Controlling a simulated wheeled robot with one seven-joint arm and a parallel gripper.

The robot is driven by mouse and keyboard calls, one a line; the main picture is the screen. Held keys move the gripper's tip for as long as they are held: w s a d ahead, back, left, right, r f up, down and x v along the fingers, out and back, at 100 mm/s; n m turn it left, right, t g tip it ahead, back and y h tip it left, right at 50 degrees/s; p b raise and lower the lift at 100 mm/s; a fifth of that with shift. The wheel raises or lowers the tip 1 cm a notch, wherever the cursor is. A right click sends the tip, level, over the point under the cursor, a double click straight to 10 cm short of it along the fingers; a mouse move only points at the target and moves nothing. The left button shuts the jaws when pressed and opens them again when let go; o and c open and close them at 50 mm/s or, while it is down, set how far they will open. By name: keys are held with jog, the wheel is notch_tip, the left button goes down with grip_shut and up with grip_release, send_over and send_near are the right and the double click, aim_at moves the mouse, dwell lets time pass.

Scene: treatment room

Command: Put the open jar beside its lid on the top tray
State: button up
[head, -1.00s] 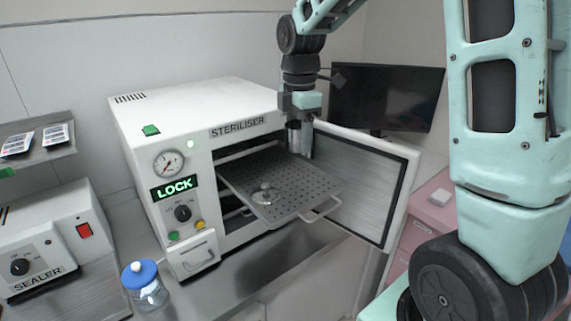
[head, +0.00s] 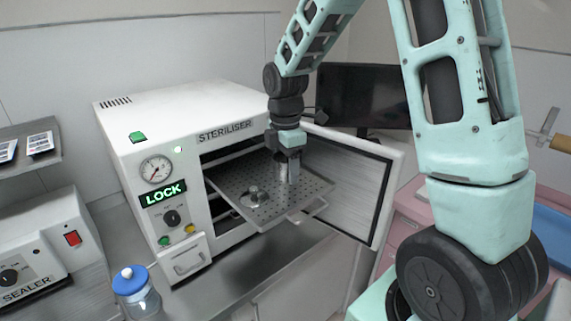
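The top tray (head: 315,187) is a perforated metal sheet pulled partly out of the open steriliser (head: 190,135). The lid (head: 254,196), a round metal disc with a knob, lies on the tray's left front part. My gripper (head: 287,176) points down over the tray, to the right of and behind the lid. It is shut on a small silver cylinder, which looks like the open jar (head: 281,173). The jar is upright, its bottom at or very near the tray surface; I cannot tell if it touches. My fingers hide part of it.
The steriliser door (head: 345,190) stands open to the right, close to the tray. A glass jar with a blue lid (head: 134,285) stands on the counter at front left, near the sealer (head: 40,250). A dark monitor (head: 365,97) is behind the door.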

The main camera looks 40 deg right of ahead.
jog(key=shift+o, duration=0.6)
jog(key=shift+r, duration=0.1)
jog(key=shift+r, duration=0.2)
notch_tip(320, 180, up, 12)
jog(key=b, duration=0.2)
jog(key=shift+f, duration=0.15)
